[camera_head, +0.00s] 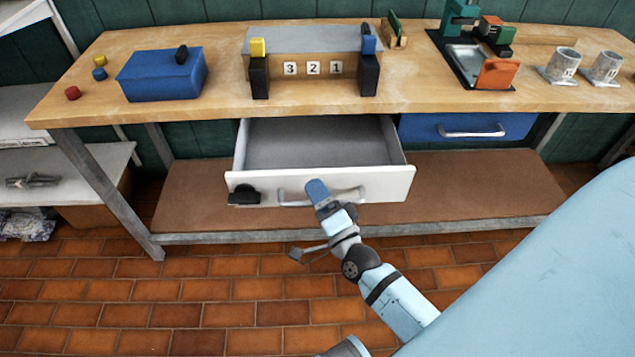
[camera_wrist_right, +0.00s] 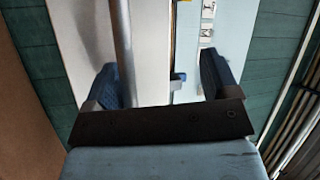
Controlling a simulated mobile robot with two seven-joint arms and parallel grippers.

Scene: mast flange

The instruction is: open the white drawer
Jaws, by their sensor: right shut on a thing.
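The white drawer (camera_head: 388,184) under the workbench is pulled out, and its grey inside (camera_head: 315,142) shows empty. A metal bar handle (camera_head: 348,195) runs across its front. In the right wrist view, the handle (camera_wrist_right: 121,35) runs up beside the left finger, in front of the white drawer front (camera_wrist_right: 151,70). My left gripper is not in view.
A black latch-like block (camera_head: 243,195) sits at the drawer front's left end. A closed blue drawer (camera_head: 425,128) is to the right. The wooden benchtop (camera_head: 220,110) carries a blue box (camera_head: 160,78), a numbered stand and mugs. A lower shelf (camera_head: 480,190) lies beneath. The tiled floor in front is clear.

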